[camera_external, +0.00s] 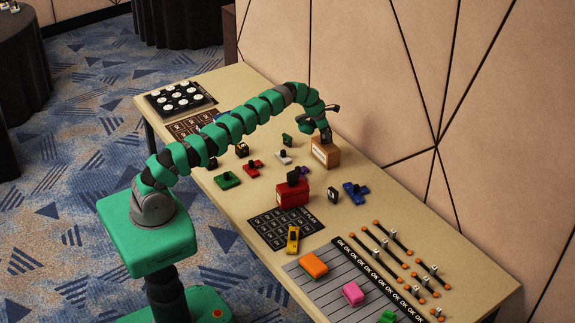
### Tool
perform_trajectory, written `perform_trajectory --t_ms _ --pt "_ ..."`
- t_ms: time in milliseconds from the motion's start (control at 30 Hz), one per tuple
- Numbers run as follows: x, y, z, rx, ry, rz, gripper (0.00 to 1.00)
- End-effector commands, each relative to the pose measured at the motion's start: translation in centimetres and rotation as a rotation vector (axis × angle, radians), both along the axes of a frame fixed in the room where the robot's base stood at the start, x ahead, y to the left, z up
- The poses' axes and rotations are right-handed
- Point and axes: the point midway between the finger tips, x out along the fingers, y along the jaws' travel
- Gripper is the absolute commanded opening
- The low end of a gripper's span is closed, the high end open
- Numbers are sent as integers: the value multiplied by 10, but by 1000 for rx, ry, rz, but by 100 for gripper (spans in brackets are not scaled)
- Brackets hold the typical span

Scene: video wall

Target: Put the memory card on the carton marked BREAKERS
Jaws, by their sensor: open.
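A brown carton (326,155) with a white label stands at the back of the table, near the wall. A red box (291,196) with a dark object (293,176) on top stands nearer the front. The lettering on both is too small to read, so I cannot tell which is marked BREAKERS. My gripper (325,137) is open, pointing down at the top of the brown carton. I cannot tell whether it touches the carton or whether a small thing lies between the fingers. I cannot single out the memory card; it may be hidden or too small to see.
Small coloured pieces lie around mid-table: green (227,181), red (252,170), white (284,157) and blue (355,193). A dark grid mat (268,230) with a yellow piece (292,239) lies in front. Orange (314,263) and pink (353,293) blocks lie on a striped board.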

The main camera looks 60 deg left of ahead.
Motion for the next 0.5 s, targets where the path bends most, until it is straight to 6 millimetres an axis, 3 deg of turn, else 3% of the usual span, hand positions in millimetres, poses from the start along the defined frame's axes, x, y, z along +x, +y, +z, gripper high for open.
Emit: perform_trajectory --t_ms 500 --pt "-23 9 60 -2 0 0 41"
